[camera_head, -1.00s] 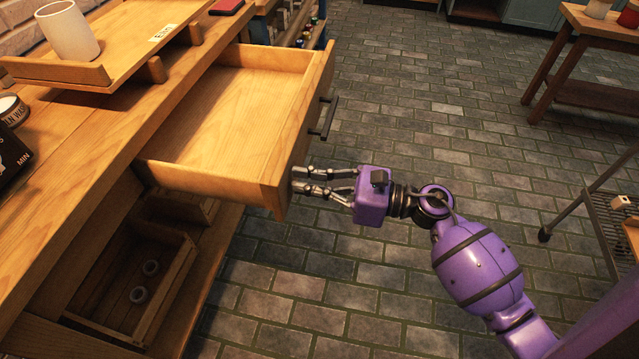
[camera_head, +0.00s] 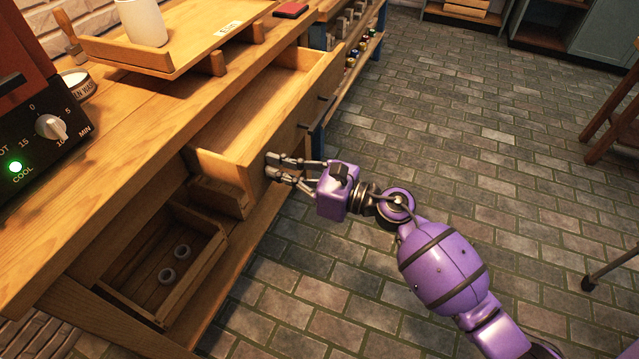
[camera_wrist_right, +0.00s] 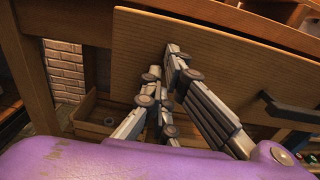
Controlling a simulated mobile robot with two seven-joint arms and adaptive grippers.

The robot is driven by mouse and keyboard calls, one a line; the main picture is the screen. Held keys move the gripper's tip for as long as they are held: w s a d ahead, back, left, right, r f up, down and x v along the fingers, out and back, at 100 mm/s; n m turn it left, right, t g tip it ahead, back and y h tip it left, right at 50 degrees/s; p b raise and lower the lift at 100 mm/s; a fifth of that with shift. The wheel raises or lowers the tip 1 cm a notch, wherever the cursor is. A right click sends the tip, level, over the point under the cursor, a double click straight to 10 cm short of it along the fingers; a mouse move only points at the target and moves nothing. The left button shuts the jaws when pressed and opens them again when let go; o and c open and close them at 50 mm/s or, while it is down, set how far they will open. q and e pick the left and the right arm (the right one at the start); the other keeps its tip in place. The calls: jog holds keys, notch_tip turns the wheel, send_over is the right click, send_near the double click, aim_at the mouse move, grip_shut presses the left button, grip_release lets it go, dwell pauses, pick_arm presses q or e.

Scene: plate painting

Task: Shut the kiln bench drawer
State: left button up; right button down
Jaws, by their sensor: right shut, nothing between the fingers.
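The kiln bench drawer (camera_head: 262,128) is a light wooden drawer, partly open and empty inside, in the middle of the head view. Its front panel carries a dark bar handle (camera_head: 316,111), which also shows at the right of the right wrist view (camera_wrist_right: 287,108). My right gripper (camera_head: 271,168) is shut and empty. Its fingertips are at the drawer's front panel, near the panel's closer end and away from the handle. In the right wrist view the drawer front (camera_wrist_right: 225,60) fills the space beyond the fingertips, which appear to touch it. My left gripper is out of view.
The wooden bench (camera_head: 120,135) holds a tray (camera_head: 120,58) with a white cup (camera_head: 143,22). A kiln control panel (camera_head: 45,140) with a green light stands at the left. A wooden crate (camera_head: 130,300) with rings sits below.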

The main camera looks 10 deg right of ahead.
jog(key=b+x, duration=0.1)
jog(key=x, duration=1.4)
jog(key=shift+d+f+b, duration=0.1)
jog(key=shift+b, duration=0.3)
jog(key=shift+w+a, duration=0.35)
jog(key=shift+a, duration=0.15)
